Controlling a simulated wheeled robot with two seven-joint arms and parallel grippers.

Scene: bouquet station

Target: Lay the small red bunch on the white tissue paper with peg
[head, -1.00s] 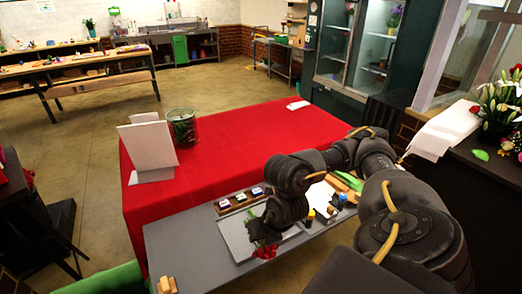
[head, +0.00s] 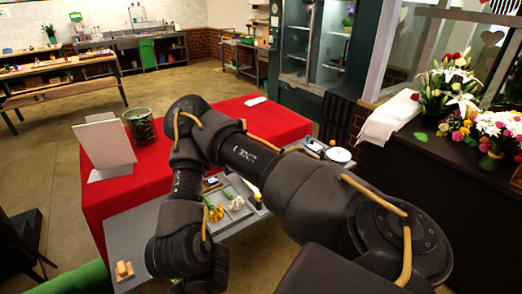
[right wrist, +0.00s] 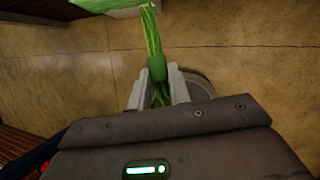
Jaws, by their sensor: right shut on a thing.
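In the right wrist view, my right gripper (right wrist: 157,88) is shut on a bundle of green stems (right wrist: 152,38), held clear above the floor. My left gripper is not in view.
A grey tray (head: 246,215) with yellow and white flowers (head: 235,203) lies on the grey bench behind my arm. Small wooden blocks (head: 124,271) sit at the bench's left end. A red-covered table (head: 90,195) stands behind, with a white board (head: 105,143) and green pot (head: 139,124).

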